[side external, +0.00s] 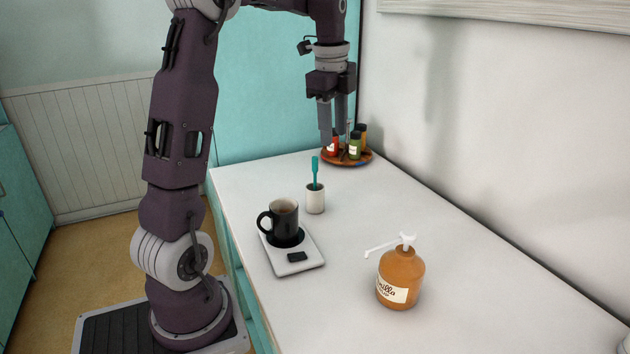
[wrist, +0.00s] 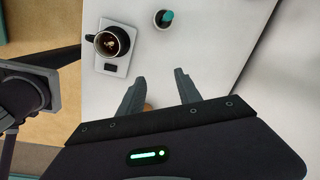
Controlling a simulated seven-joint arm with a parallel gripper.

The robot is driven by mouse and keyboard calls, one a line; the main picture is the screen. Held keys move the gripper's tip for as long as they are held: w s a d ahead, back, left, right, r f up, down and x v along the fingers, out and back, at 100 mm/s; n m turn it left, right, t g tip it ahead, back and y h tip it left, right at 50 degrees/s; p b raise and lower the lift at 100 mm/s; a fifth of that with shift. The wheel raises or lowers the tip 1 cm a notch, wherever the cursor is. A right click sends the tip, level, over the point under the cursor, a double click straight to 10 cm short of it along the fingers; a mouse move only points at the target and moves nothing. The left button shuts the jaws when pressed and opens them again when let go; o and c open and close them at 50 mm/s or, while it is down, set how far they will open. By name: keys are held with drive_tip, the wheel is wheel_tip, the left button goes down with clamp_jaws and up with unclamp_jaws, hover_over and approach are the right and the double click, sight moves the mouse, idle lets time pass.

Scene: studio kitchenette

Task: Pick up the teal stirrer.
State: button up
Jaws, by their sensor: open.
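The teal stirrer (side external: 315,172) stands upright in a small white cup (side external: 315,201) on the white counter, its wide end up. In the wrist view the stirrer (wrist: 167,16) shows from above at the top, inside the cup (wrist: 158,19). My gripper (side external: 333,140) is open and empty, with its fingers pointing down. It is above the counter, higher than the stirrer in the side view and apart from it. In the wrist view my gripper's two fingers (wrist: 158,77) are spread, and the stirrer lies beyond their tips. The stirrer's lower part is hidden in the cup.
A black mug (side external: 284,221) stands on a white scale (side external: 302,261) left of the cup. An amber vanilla pump bottle (side external: 400,279) stands at the front right. A wooden round tray (side external: 364,160) with several spice jars is at the back by the wall. Counter right of the cup is clear.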

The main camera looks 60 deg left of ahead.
sight(315, 173)
drive_tip(key=a+f+m, duration=0.1)
drive_tip(key=a+f, duration=0.1)
drive_tip(key=a, duration=0.1)
drive_tip(key=a+f+m, duration=0.1)
drive_tip(key=a, duration=0.3)
drive_tip(key=a+f+m+g, duration=0.1)
drive_tip(key=a+f, duration=0.1)
drive_tip(key=a, duration=0.2)
drive_tip(key=shift+w+f+m+h, duration=0.2)
drive_tip(key=shift+f+m+h, duration=0.15)
drive_tip(key=shift+m+h, duration=0.05)
drive_tip(key=f, duration=0.4)
drive_tip(key=d+f, duration=0.1)
drive_tip(key=f, duration=0.2)
clamp_jaws()
